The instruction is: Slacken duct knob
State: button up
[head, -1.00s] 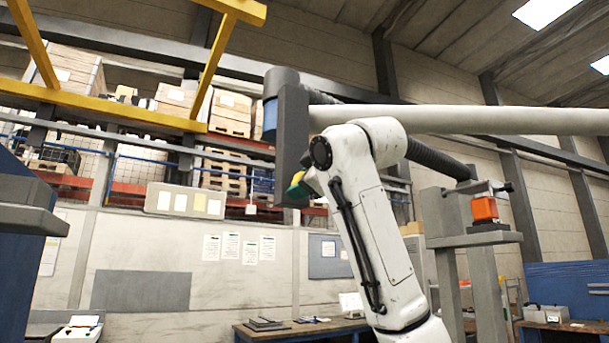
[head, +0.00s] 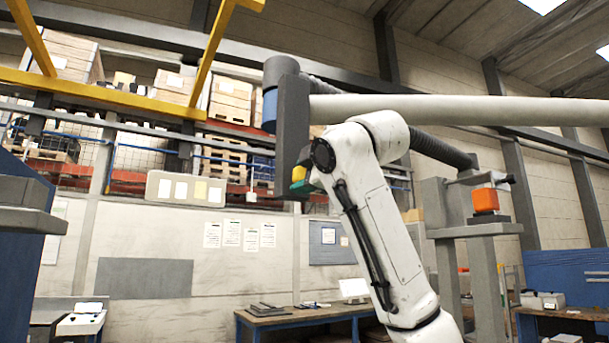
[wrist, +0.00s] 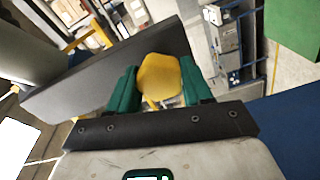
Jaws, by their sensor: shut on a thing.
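The yellow duct knob (head: 299,173) shows near the lower end of a dark grey upright plate (head: 292,115) on the duct arm. In the wrist view the knob (wrist: 160,78) is rounded and lobed, and sits between two green fingers. My gripper (head: 301,186) is shut on the knob, with its fingers at either side of it. The gripper also shows in the wrist view (wrist: 160,88). In the head view the plate and my white arm partly hide the gripper. A long dark bar (wrist: 100,75), which looks like the same plate, runs behind the knob.
A thick cream duct tube (head: 460,110) runs right from the plate, with a dark ribbed hose (head: 440,150) below it. A grey stand (head: 480,228) with an orange block (head: 486,199) is at right. Yellow beams (head: 110,100) cross the upper left.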

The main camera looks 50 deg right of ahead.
jog(key=shift+a, duration=0.2)
jog(key=o, duration=0.8)
jog(key=shift+o, duration=1)
jog(key=shift+s, duration=0.1)
jog(key=b+v, duration=0.2)
jog(key=v, duration=0.8)
jog(key=shift+s+b, duration=0.3)
